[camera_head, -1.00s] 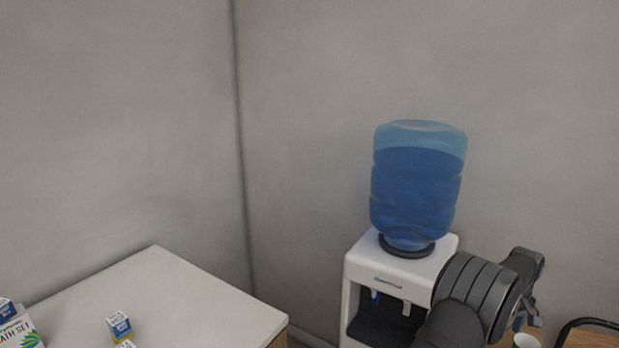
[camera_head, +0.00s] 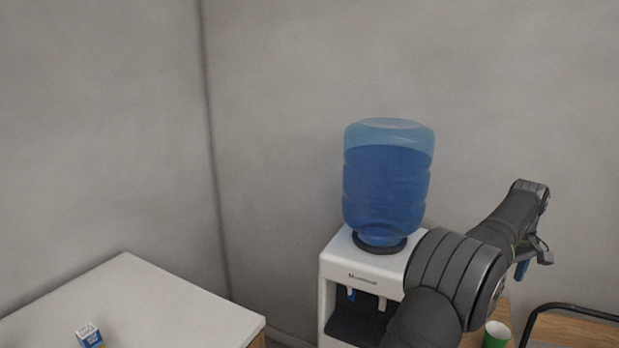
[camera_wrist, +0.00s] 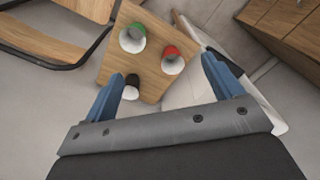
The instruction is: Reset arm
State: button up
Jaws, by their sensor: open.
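My gripper (camera_wrist: 163,84) is open, with its two blue fingers apart and nothing between them. In the head view my gripper (camera_head: 530,262) hangs at the end of my arm, right of the water dispenser. The wrist view looks down past the fingers at a small wooden table (camera_wrist: 152,62).
A white water dispenser (camera_head: 343,266) with a blue bottle (camera_head: 388,190) stands near my arm. A green cup (camera_wrist: 131,38), a red cup (camera_wrist: 173,61) and a black cup (camera_wrist: 132,81) are on the table. A chair (camera_wrist: 45,42) is beside it. A white counter (camera_head: 150,300) holds a small box (camera_head: 89,336).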

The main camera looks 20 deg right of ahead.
jog(key=w+a+r+n, duration=0.2)
jog(key=w+a+n, duration=0.2)
jog(key=w+a, duration=1.1)
jog(key=shift+w+a, duration=0.2)
jog(key=shift+a, duration=1.1)
jog(key=s+d+f+m, duration=0.1)
jog(key=s+d+m, duration=0.2)
jog(key=s+d, duration=1.1)
jog(key=shift+d+f+m, duration=0.35)
jog(key=shift+d+m, duration=0.05)
jog(key=shift+d, duration=0.85)
